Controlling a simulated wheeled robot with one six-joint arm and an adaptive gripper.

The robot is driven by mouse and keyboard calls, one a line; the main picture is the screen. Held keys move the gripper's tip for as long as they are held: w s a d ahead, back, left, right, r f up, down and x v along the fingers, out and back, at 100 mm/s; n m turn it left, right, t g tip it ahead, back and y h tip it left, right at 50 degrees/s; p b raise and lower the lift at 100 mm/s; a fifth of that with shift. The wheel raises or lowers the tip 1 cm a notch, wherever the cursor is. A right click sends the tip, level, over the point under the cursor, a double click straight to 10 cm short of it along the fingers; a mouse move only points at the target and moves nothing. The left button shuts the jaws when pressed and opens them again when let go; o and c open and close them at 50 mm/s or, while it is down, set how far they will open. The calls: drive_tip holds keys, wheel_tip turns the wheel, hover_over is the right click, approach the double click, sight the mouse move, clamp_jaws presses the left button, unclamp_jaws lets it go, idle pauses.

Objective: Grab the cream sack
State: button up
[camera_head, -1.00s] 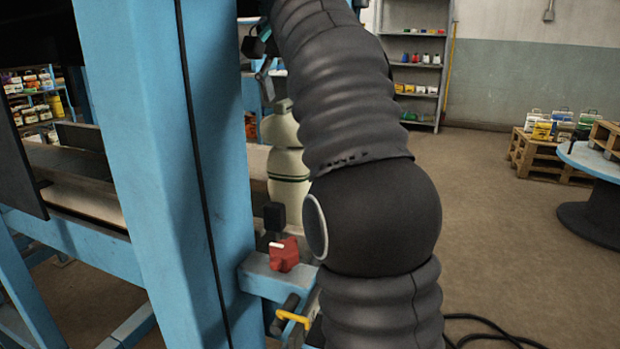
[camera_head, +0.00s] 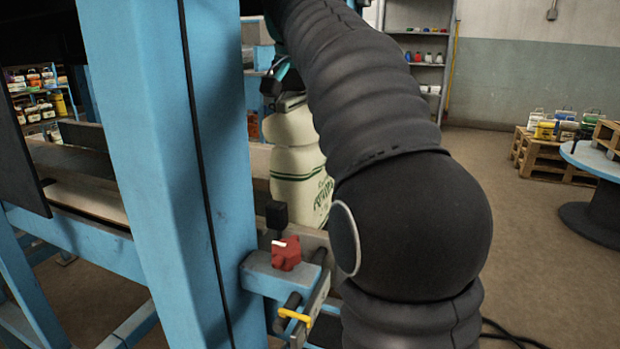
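The cream sack (camera_head: 298,178) stands upright behind the blue post, with green stripes and green lettering on its front. Its upper part narrows and bulges again near the top. My gripper (camera_head: 284,88), dark with teal parts, is at the top of the sack and seems to touch or overlap it. The fingers are small and partly hidden, so I cannot tell whether they are closed on the sack. My black-sleeved arm covers the right side of the sack, and the post borders its left.
A thick blue post (camera_head: 150,170) stands close in front. A bracket with a red knob (camera_head: 286,253) and a yellow handle (camera_head: 295,317) juts out below the sack.

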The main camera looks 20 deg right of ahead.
clamp_jaws()
drive_tip(key=shift+f, duration=0.15)
idle(0.4)
